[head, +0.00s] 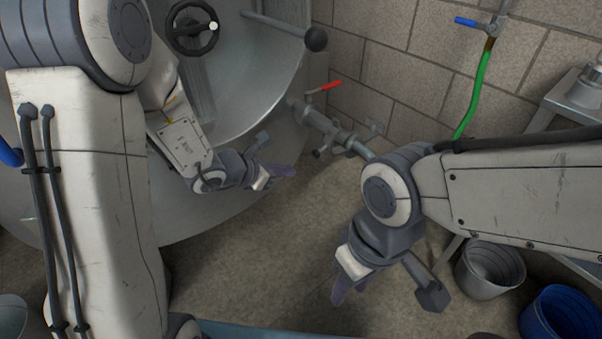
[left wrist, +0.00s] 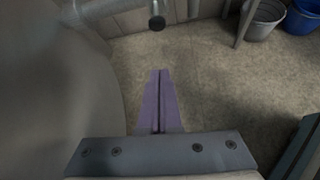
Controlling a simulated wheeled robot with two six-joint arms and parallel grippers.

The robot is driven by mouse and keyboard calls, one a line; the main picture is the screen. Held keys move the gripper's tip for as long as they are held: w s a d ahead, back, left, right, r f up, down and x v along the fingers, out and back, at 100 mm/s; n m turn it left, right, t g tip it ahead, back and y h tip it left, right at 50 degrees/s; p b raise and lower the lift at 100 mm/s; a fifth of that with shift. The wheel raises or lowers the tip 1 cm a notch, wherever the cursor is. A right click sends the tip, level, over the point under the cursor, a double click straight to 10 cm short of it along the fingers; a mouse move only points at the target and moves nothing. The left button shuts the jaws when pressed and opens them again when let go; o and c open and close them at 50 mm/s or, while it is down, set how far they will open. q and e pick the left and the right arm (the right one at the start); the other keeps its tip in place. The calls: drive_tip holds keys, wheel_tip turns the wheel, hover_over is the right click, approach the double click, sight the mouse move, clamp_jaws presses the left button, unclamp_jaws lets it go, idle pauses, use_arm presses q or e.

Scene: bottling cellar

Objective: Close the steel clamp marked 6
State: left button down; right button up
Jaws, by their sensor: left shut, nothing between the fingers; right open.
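A steel pipe fitting (head: 338,134) with a valve and clamp parts comes off the big tank's lower right side. A small clamp-like part (head: 375,127) stands out from it; I cannot read a 6 on any part. My left gripper (head: 291,172) is shut and empty, below and left of the fitting and apart from it. In the left wrist view its fingers (left wrist: 160,100) lie together over bare floor, with a pale pipe (left wrist: 97,8) and a dark round end (left wrist: 156,22) beyond. My right gripper (head: 350,288) is open and empty, low over the floor.
The steel tank (head: 245,105) with a black handwheel (head: 192,27) fills the left. A red valve lever (head: 331,86) sits on the fitting. A green hose (head: 478,92) hangs on the wall. A grey bucket (head: 490,270) and blue bucket (head: 560,315) stand at right. The middle floor is clear.

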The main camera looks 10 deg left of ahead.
sight(327, 145)
use_arm(q)
drive_tip(key=b+x, duration=0.4)
drive_tip(key=x, duration=0.6)
drive_tip(key=shift+s+d+r+p, duration=0.1)
drive_tip(key=shift+s+r+p, duration=0.2)
drive_tip(key=shift+r, duration=0.8)
drive_tip(key=shift+s+r+p, duration=0.15)
drive_tip(key=shift+r+p, duration=0.1)
drive_tip(key=shift+r, duration=0.9)
use_arm(e)
drive_tip(key=shift+f, duration=1.55)
